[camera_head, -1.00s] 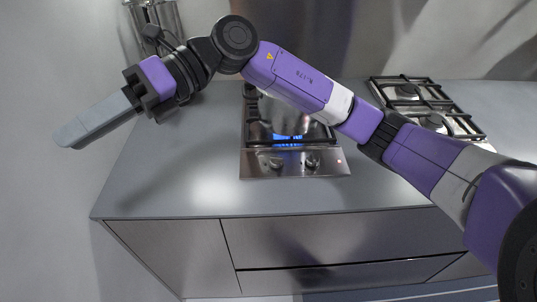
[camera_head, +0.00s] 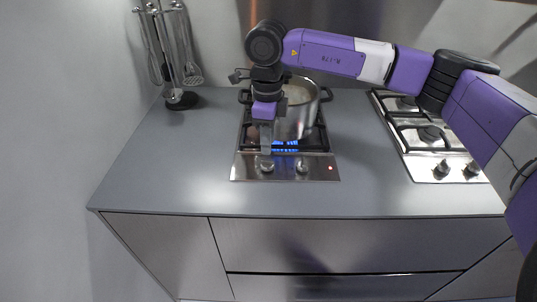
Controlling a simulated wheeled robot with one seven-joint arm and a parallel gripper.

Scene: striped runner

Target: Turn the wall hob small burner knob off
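The small hob (camera_head: 240,172) is set in the counter, with two knobs on its front panel: a left knob (camera_head: 267,166) and a right knob (camera_head: 302,168). A blue flame (camera_head: 285,144) burns under a steel pot (camera_head: 300,112) on this hob. A red light (camera_head: 331,168) shows at the panel's right end. My gripper (camera_head: 266,150) points down in front of the pot, with its tips just above or at the left knob. I cannot tell whether it touches the knob, or how far apart its fingers are.
A second hob (camera_head: 415,150) with black grates and its own knobs (camera_head: 443,168) stands at the right. A rack of hanging utensils (camera_head: 165,45) is at the back left by the wall. The counter (camera_head: 170,165) left of the small hob is clear.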

